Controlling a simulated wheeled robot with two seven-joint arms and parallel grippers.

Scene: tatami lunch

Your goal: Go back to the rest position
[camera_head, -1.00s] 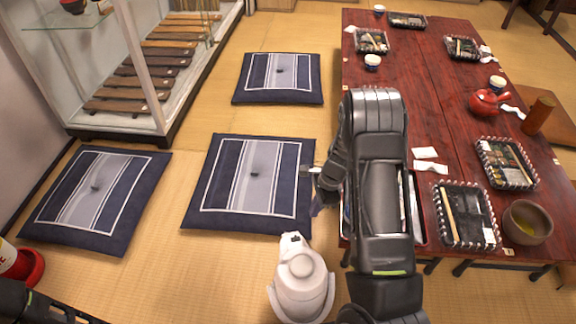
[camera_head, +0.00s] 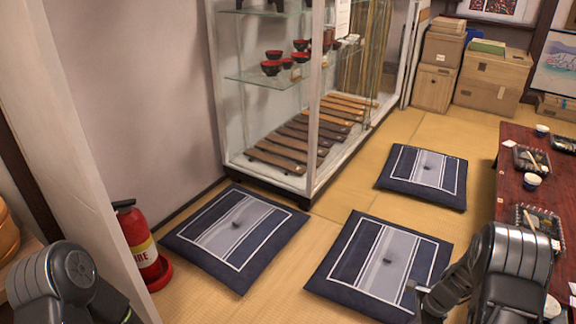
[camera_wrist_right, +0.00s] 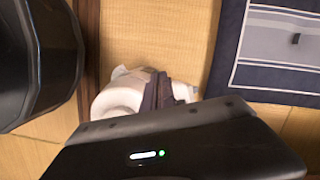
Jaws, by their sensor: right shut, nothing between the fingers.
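My right arm (camera_head: 512,275) comes in at the lower right of the head view, bent beside the low table. Its hand hangs down near the front cushion, and the right gripper is seen only in part at the lower edge. In the right wrist view the right gripper (camera_wrist_right: 160,92) is shut and empty, pointing down over the floor. My left arm (camera_head: 65,280) shows as a dark bent link at the lower left of the head view. The left gripper is outside the frame.
The red wooden table (camera_head: 512,190) with lunch trays is at right. Navy cushions (camera_head: 235,238) lie on the tatami, one near the right hand (camera_head: 380,262). A glass cabinet (camera_head: 315,100), boxes (camera_head: 490,80) and a fire extinguisher (camera_head: 140,240) stand around.

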